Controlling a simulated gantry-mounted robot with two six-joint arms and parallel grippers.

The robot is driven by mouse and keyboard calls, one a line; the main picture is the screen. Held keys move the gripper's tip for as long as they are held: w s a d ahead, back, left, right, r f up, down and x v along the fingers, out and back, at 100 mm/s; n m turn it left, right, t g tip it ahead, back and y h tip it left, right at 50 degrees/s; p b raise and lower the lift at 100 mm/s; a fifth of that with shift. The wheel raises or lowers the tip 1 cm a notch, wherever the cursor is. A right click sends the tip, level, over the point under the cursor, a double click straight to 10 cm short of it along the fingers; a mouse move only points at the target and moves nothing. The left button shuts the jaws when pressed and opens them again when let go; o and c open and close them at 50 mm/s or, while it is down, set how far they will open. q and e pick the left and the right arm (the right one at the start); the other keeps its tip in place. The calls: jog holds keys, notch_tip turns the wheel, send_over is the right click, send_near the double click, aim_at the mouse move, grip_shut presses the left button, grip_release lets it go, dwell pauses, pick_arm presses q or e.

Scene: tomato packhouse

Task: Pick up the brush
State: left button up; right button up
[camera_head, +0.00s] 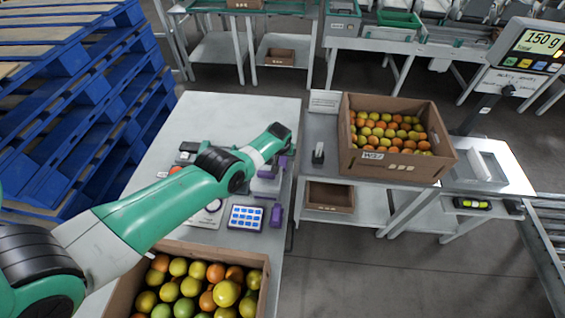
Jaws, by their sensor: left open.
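My left gripper (277,190) has purple fingers and hangs at the right edge of the grey table, with its arm reaching in from the left. Its fingers are apart and I see nothing between them. A small dark upright object with a pale lower part (318,154) stands on the bench to the right of the gripper, apart from it. It may be the brush, but it is too small to be sure. My arm hides part of the table. My right gripper is not in view.
A cardboard crate of tomatoes (395,168) stands on the right bench beside a scale display (536,45). Another tomato crate (262,262) is at the front. A blue-and-white panel (246,217) lies on the table (215,112). Blue pallets (75,100) are stacked left. The table's far part is clear.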

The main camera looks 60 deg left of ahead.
pick_arm(q)
jog(key=shift+f, duration=0.25)
dwell(0.3)
grip_shut()
dwell(0.5)
notch_tip(320, 180, up, 11)
jog(key=p, duration=1)
jog(key=shift+f, duration=0.2)
